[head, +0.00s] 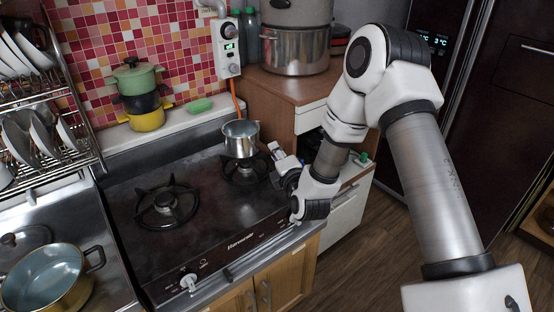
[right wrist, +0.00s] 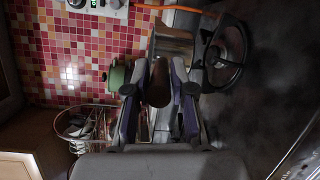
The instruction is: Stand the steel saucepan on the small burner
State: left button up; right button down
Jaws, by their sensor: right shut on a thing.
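The steel saucepan (head: 240,138) is upright over the back part of the small burner (head: 246,170), at the right of the black hob. Whether its base touches the grate is unclear. My right gripper (head: 277,152) is at the pan's right side, shut on its handle. In the right wrist view, my fingers (right wrist: 160,95) close around the brown handle (right wrist: 158,82), with the pan's steel wall (right wrist: 174,45) beyond and the burner (right wrist: 226,52) beside it. The fingers hide part of the pan there. My left gripper is not in view.
A larger burner (head: 167,203) at the left of the hob is empty. A big pot (head: 45,277) sits at the lower left beside a dish rack (head: 40,130). Stacked coloured pots (head: 140,95) stand on the back ledge. A large steel pot (head: 295,50) is on the right cabinet.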

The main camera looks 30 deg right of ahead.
jog(key=f+b, duration=0.1)
jog(key=w+f+b, duration=0.1)
jog(key=d+f+b, duration=0.1)
jog(key=shift+w+d+f+b, duration=0.1)
jog(key=shift+w+f+b, duration=0.05)
jog(key=shift+f+b, duration=0.2)
jog(key=shift+f, duration=0.6)
jog(key=c, duration=1.1)
grip_release()
jog(key=shift+o, duration=0.5)
jog(key=shift+r, duration=0.15)
